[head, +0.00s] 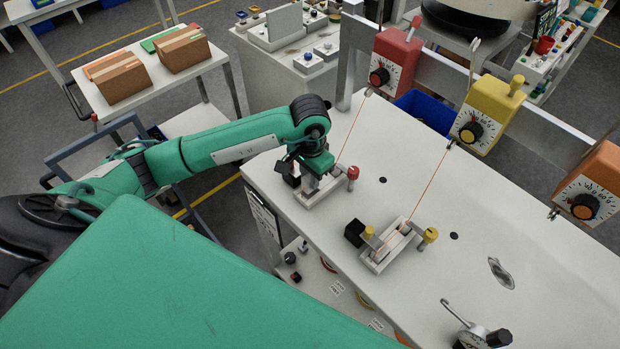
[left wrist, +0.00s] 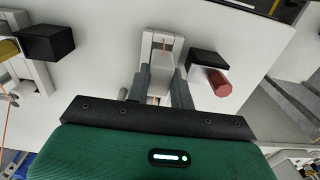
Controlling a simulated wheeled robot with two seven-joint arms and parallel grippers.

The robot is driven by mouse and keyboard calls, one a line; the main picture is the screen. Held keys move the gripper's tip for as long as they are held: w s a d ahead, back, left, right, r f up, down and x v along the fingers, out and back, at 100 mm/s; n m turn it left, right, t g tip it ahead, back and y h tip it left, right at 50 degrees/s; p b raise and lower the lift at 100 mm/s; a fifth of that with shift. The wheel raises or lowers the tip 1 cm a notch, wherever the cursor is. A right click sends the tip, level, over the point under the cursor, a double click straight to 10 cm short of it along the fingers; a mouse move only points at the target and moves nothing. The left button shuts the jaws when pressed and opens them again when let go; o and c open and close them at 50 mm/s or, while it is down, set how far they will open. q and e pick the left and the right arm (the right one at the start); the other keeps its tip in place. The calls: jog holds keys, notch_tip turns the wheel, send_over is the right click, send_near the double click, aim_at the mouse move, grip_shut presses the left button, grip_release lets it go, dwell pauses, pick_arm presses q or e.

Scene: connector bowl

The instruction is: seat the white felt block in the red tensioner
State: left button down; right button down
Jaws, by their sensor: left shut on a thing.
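The red tensioner's dial box (head: 397,55) is on the rail at the back of the bench. An orange wire runs down from it to a pale clamp fixture (head: 335,187) with a red knob (head: 352,172). My left gripper (head: 312,182) is down at this fixture. In the left wrist view, the left gripper (left wrist: 161,88) is shut on the white felt block (left wrist: 160,72), a finger on each side. The block is at the slot of the fixture frame (left wrist: 147,45), in line with the wire. I cannot tell whether it is fully down. The right gripper is out of view.
A yellow dial box (head: 485,115) feeds a similar fixture (head: 378,262) with yellow knobs, to the right. An orange dial box (head: 590,185) is at the right edge. A crank device (head: 480,335) sits at the front. The bench top (head: 450,200) is otherwise mostly clear.

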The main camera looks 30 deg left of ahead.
pick_arm(q)
notch_tip(320, 180, down, 2)
jog(key=shift+f, duration=0.25)
jog(key=shift+f+b, duration=0.45)
jog(key=shift+b, duration=0.05)
jog(key=shift+f+b, duration=0.15)
jog(key=shift+b, duration=0.15)
jog(key=c, duration=1.2)
grip_release()
